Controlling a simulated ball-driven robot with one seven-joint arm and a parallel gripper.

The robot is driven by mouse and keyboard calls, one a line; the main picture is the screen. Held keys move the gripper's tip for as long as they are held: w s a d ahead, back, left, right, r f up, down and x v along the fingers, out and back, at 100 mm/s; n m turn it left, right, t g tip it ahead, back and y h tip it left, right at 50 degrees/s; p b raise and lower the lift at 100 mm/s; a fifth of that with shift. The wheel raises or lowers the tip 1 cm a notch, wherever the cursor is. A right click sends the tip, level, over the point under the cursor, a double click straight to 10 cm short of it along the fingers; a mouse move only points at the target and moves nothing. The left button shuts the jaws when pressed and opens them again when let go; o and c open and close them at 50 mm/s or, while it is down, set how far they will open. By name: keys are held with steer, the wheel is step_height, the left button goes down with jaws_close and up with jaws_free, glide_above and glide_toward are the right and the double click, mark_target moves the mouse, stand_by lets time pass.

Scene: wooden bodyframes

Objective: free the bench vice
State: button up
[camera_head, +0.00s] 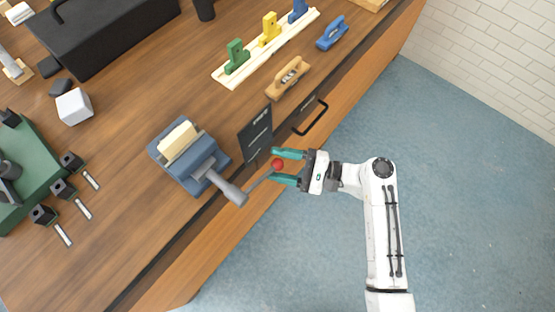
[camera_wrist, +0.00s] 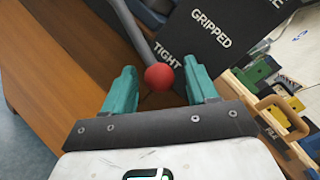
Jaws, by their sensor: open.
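The blue-grey bench vice (camera_head: 207,172) stands at the bench's front edge with a pale wooden block (camera_head: 178,139) in its jaws. Its grey screw (camera_head: 228,189) sticks out past the edge, and a thin handle bar (camera_head: 258,181) slants up right to a red ball knob (camera_head: 277,163). My gripper (camera_head: 279,167) is open, its teal fingers on either side of the knob. In the wrist view, the red knob (camera_wrist: 159,76) sits between the fingertips (camera_wrist: 160,71), with the grey handle bar (camera_wrist: 139,30) running away up left. Whether a finger touches the knob cannot be told.
A dark plate (camera_wrist: 205,35) reading "TIGHT" and "GRIPPED" stands beside the vice. A wooden plane (camera_head: 288,78), a blue plane (camera_head: 332,33) and a black toolbox (camera_head: 105,32) lie on the bench. A drawer handle (camera_head: 311,118) juts from the front. The blue floor is clear.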

steer(key=shift+w+a, duration=0.1)
steer(key=shift+a, duration=0.4)
jaws_close()
stand_by(0.4)
